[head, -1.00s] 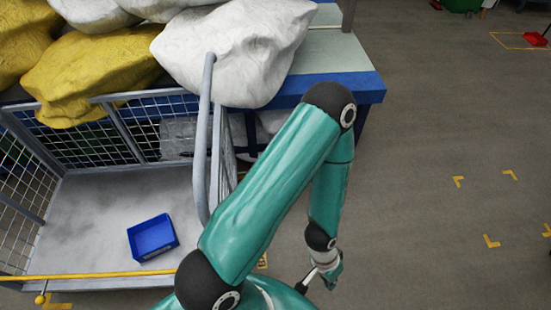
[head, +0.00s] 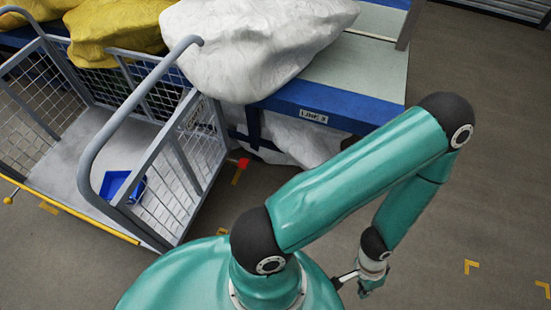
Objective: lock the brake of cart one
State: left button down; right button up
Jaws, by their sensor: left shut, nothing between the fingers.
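A grey mesh-sided cart (head: 176,163) stands at the left, with a tall bent handle (head: 95,150) at its near end. I cannot read a number on it. A small red piece (head: 243,163) shows low by the cart's right side, above a yellow floor mark; I cannot tell whether it is the brake pedal. My left gripper (head: 368,290) is at the lower right, shut and empty, well apart from the cart and the red piece. My right gripper is out of view.
A blue bin (head: 122,187) lies inside the cart. A blue-edged table (head: 335,112) labelled as a line, bearing white sacks (head: 255,45) and yellow sacks (head: 120,28), stands behind. A yellow bar (head: 70,212) runs along the cart's front. The floor at right is clear, with yellow corner marks.

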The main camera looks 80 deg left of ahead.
aim_at(243, 163)
jog(key=z, duration=0.1)
jog(key=i, duration=1.15)
jog(key=u, duration=1.55)
jog(key=i, duration=0.15)
jog(key=u, duration=1.95)
jog(key=k, duration=0.65)
jog(key=u, duration=0.3)
jog(key=i, duration=1.7)
jog(key=z, duration=0.35)
